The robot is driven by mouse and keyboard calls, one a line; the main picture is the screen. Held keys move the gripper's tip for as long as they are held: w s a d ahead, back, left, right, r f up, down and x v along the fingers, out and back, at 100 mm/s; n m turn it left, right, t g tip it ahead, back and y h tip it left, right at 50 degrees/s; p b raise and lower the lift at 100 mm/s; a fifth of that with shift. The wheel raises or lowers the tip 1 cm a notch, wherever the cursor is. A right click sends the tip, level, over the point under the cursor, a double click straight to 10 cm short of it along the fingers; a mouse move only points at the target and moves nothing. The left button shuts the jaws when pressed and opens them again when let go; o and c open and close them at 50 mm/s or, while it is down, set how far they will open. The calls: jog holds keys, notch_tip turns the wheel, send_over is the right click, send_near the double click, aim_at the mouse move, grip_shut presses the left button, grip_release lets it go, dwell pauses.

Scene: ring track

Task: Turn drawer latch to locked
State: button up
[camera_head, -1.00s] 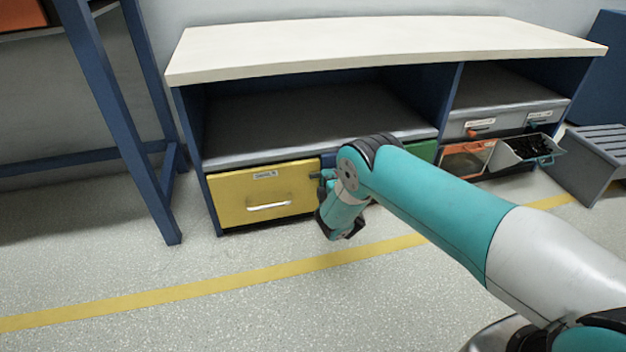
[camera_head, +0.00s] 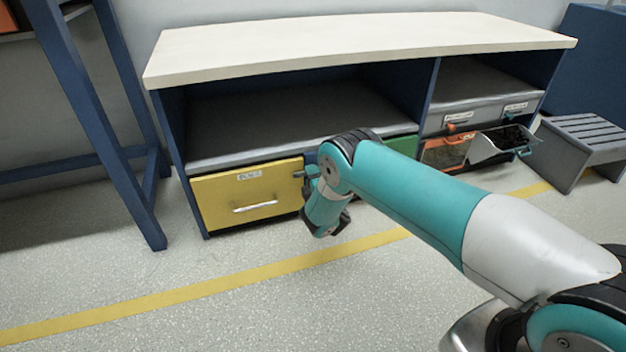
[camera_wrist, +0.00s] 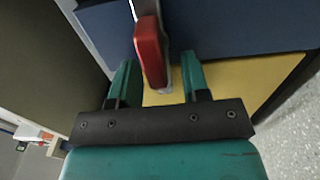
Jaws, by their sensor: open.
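The drawer latch (camera_wrist: 150,52) is a red handle on a metal mount, set on a blue panel (camera_wrist: 235,25). In the wrist view it points down the picture, between the two teal fingers of my gripper (camera_wrist: 159,62). The fingers are open on either side of the handle; I cannot tell whether either one touches it. In the head view my arm hides the latch and much of the gripper. The yellow drawer (camera_head: 228,187) with a silver handle looks shut, left of my wrist; its yellow front also shows in the wrist view (camera_wrist: 235,82).
The cabinet's white top (camera_head: 340,42) overhangs the open shelf (camera_head: 270,118). A green drawer front (camera_head: 402,149) is partly behind my arm. At right, a bin (camera_head: 498,148) sticks out beside a grey slatted step (camera_head: 585,140). A blue table leg (camera_head: 95,130) stands at left. The floor in front is clear.

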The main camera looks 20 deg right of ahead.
jog(key=shift+s, duration=0.1)
jog(key=s+p, duration=1.7)
jog(key=p, duration=0.3)
